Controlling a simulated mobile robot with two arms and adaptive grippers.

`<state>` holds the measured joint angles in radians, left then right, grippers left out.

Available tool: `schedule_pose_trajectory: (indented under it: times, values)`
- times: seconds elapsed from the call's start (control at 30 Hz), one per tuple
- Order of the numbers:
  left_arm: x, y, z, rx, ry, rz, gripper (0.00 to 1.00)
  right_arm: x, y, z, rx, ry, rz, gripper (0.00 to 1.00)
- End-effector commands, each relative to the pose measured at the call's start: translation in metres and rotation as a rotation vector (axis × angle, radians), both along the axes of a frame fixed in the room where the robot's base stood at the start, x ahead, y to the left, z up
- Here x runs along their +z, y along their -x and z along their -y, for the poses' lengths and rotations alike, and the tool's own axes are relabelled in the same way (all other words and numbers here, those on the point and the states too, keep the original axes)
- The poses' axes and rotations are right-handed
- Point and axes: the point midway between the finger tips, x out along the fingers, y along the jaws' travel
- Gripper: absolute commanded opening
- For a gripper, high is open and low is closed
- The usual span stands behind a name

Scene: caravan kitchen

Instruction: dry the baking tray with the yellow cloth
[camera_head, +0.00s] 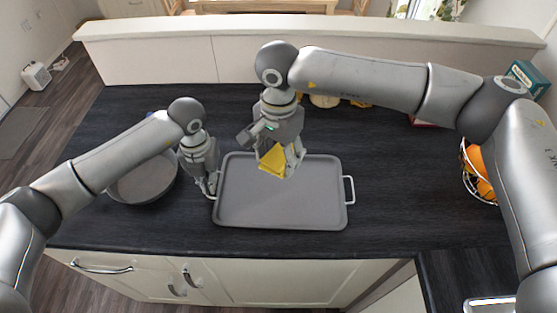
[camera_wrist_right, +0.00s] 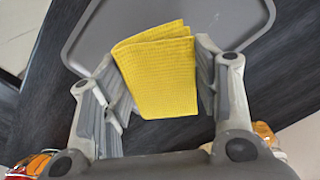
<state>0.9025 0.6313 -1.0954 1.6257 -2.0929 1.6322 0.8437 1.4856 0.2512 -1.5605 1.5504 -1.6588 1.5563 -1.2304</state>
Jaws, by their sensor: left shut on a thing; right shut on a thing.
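The grey baking tray (camera_head: 300,205) lies flat on the dark counter, with a handle at each short end. My left gripper (camera_head: 211,190) is shut on the tray's left handle. My right gripper (camera_head: 282,168) is shut on the folded yellow cloth (camera_head: 271,159) over the tray's upper middle part. In the right wrist view the yellow cloth (camera_wrist_right: 160,70) sits between the fingers, with the tray (camera_wrist_right: 105,25) behind it. I cannot tell whether the cloth touches the tray.
A dark round pan (camera_head: 145,182) stands left of the tray. A wire basket of oranges (camera_head: 478,170) is at the right, and a teal box (camera_head: 527,76) at the back right. A raised ledge (camera_head: 200,27) runs behind the counter. Counter right of the tray is clear.

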Motion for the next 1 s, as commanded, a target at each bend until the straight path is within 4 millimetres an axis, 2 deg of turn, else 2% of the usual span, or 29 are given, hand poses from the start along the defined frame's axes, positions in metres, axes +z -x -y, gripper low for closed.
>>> schedule_pose_trajectory:
  times: [0.17,0.2,0.4,0.77,0.87,1.0]
  values:
    - [0.000,0.000,0.000,0.000,0.000,0.001,0.00,0.001,0.000,0.000,0.000,-0.001,-0.001,0.34]
    - [0.000,0.000,0.000,-0.001,0.000,0.001,0.07,0.001,0.000,0.000,0.000,-0.001,-0.001,0.34]
    - [0.000,0.000,0.000,0.000,0.000,0.000,0.30,0.000,0.000,0.000,0.000,-0.001,-0.001,0.34]
    - [0.005,-0.001,0.000,0.000,0.001,0.001,0.30,0.000,0.000,0.000,0.000,-0.001,-0.001,0.34]
    - [0.017,-0.002,0.000,0.001,0.001,0.004,0.30,0.000,0.000,0.000,0.000,-0.001,-0.001,0.34]
    - [0.046,-0.002,0.000,-0.001,0.001,0.006,0.30,0.000,0.000,0.000,0.000,-0.001,-0.001,0.34]
